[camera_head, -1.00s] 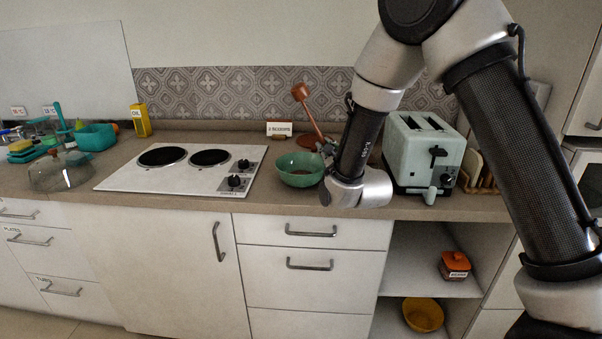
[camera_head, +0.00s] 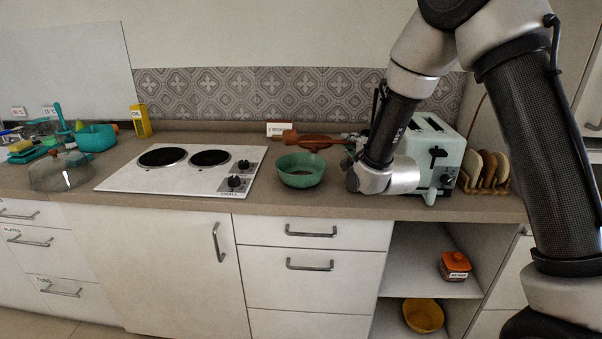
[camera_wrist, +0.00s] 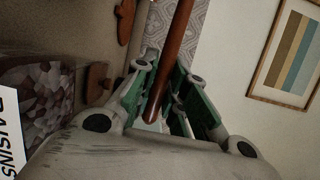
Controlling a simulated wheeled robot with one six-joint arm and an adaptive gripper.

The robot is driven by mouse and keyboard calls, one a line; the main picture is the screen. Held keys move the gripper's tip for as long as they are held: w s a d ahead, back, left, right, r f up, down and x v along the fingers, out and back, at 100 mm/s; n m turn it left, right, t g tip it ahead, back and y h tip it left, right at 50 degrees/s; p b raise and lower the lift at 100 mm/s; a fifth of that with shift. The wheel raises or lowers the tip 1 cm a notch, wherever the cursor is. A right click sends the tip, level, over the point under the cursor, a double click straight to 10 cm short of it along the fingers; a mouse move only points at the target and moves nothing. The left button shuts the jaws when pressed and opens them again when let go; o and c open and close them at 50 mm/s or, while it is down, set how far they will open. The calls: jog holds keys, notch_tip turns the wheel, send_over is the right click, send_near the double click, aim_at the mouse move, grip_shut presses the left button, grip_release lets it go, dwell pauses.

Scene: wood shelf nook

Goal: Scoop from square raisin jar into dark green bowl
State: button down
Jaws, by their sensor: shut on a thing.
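My gripper (camera_wrist: 160,95) is shut on the brown handle of a wooden scoop (camera_wrist: 178,35). In the head view the scoop (camera_head: 290,137) lies nearly level behind and above the green bowl (camera_head: 300,176), and my wrist covers part of the gripper (camera_head: 350,150). The bowl stands on the counter left of my wrist, with a little dark stuff inside. The raisin jar (camera_wrist: 38,105), clear with dark contents and a "RAISINS" label, is close at the left of the wrist view. I cannot make it out in the head view.
A pale green toaster (camera_head: 432,155) stands right of my wrist, beside a rack of round slices (camera_head: 487,168). A cooktop (camera_head: 185,169) is left of the bowl. A small label sign (camera_head: 280,129) stands behind it. An orange-lidded jar (camera_head: 454,265) and yellow bowl (camera_head: 423,315) sit on shelves below.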

jog(key=shift+a+f+n, duration=0.15)
jog(key=shift+f+n, duration=0.2)
jog(key=shift+n, duration=0.35)
jog(key=shift+s+a+r+n, duration=0.3)
jog(key=shift+a+n, duration=0.2)
jog(key=shift+a, duration=0.15)
jog(key=shift+s+a+r+n, duration=0.15)
jog(key=shift+a+r+n, duration=0.15)
jog(key=shift+a+n, duration=0.25)
jog(key=r, duration=0.1)
jog(key=r+n, duration=0.1)
jog(key=r, duration=0.2)
jog(key=shift+s+a+n+b, duration=0.1)
jog(key=shift+a+n+b, duration=0.15)
jog(key=shift+a+b, duration=0.1)
jog(key=s+a+r+n+b, duration=0.1)
jog(key=s+a+r+n, duration=0.2)
jog(key=a+r+n, duration=0.4)
jog(key=s+a+n+b, duration=0.1)
jog(key=s+a+n, duration=0.2)
jog(key=a, duration=1)
jog(key=shift+s+f+n+t+h, duration=0.15)
jog(key=shift+f+n+t+h, duration=0.2)
jog(key=shift+n, duration=0.65)
jog(key=shift+r, duration=0.1)
